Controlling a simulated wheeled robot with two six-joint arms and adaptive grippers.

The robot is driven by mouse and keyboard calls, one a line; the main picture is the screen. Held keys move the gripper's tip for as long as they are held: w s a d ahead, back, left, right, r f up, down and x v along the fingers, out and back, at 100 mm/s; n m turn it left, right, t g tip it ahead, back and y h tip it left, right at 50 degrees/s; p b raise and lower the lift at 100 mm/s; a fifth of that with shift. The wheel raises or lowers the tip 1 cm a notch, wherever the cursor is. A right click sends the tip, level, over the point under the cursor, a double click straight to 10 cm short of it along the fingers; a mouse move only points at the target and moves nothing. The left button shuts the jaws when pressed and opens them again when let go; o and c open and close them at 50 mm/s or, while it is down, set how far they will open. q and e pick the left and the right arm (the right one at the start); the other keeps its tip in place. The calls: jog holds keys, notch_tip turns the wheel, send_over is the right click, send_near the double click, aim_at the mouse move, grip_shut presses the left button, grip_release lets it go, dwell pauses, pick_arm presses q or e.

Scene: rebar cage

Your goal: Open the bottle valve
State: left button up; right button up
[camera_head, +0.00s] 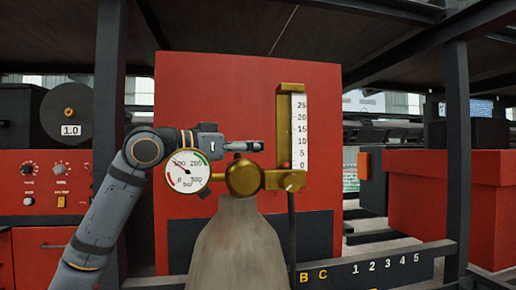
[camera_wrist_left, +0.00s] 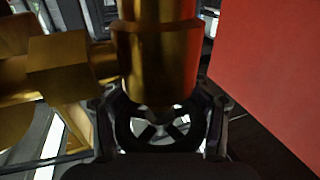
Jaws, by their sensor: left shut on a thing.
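A grey gas bottle (camera_head: 238,245) stands upright, with a brass valve body (camera_head: 245,178) on top. A round pressure gauge (camera_head: 188,171) is on its left and a flow meter (camera_head: 291,125) with a 0 to 25 scale on its right. My left gripper (camera_head: 247,146) reaches in from the left, level, just above the valve body. I cannot tell which fitting this cylinder is. My right gripper is out of view.
A red panel (camera_head: 215,85) stands behind the bottle. Dark posts (camera_head: 108,80) (camera_head: 457,150) flank it, and a dark rail marked with letters and numbers (camera_head: 385,264) crosses the lower right. A red control cabinet (camera_head: 45,215) stands at left and a red box (camera_head: 440,205) at right.

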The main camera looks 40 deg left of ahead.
pick_arm(q)
jog(key=shift+f, duration=0.15)
jog(key=o, duration=1.3)
jog(key=shift+s+a, duration=0.15)
jog(key=shift+s, duration=0.25)
jog(key=shift+w, duration=0.15)
